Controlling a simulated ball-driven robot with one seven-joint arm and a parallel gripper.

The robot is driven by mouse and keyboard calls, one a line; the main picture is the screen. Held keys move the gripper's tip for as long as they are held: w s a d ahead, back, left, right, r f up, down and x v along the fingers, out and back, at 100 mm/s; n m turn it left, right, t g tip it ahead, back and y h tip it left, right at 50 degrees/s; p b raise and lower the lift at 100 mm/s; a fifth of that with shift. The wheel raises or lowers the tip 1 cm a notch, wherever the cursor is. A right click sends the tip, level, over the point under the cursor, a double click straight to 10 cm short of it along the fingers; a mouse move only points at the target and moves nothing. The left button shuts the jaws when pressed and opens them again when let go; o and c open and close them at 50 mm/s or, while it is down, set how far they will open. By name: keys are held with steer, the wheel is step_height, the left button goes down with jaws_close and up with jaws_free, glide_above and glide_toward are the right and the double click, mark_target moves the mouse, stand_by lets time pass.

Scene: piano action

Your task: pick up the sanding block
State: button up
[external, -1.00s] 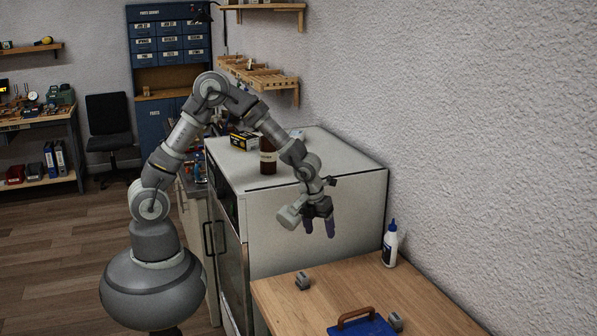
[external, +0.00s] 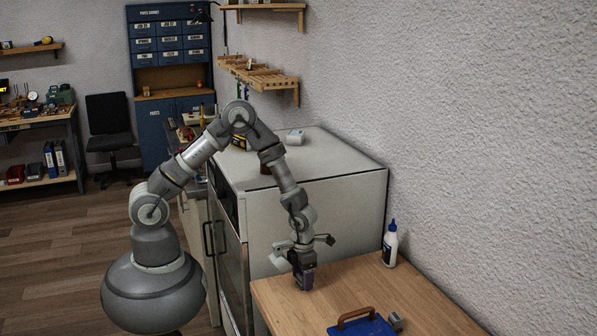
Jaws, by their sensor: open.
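My gripper (external: 304,284) points straight down over the left part of the wooden table, with its jaws open. Its fingers are at the spot where a small grey block sat. They hide that block almost wholly, and I cannot tell whether they touch it. A second small grey block (external: 396,321) sits at the front right, beside a blue piece (external: 366,328) with a brown handle (external: 354,315). At this size I cannot tell for certain which of these is the sanding block.
The wooden table (external: 345,280) is bare between the gripper and the blue piece. A white bottle with a blue cap (external: 390,246) stands at its back edge by the wall.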

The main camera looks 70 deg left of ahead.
steer(key=c, duration=1.1)
steer(key=shift+o, duration=0.2)
steer(key=shift+r, duration=0.15)
steer(key=shift+r, duration=0.25)
step_height(320, 180, up, 3)
steer(key=shift+r+p, duration=0.15)
steer(key=shift+p, duration=0.8)
steer(key=s+a, duration=0.1)
steer(key=s, duration=0.3)
steer(key=s+a, duration=0.2)
steer(key=s, duration=0.3)
steer(key=s+a+r, duration=0.1)
steer(key=s, duration=0.4)
steer(key=shift+s+a, duration=0.2)
steer(key=shift+a, duration=0.1)
steer(key=shift+s+a+r, duration=0.1)
steer(key=shift+s+a, duration=0.05)
steer(key=shift+s, duration=0.25)
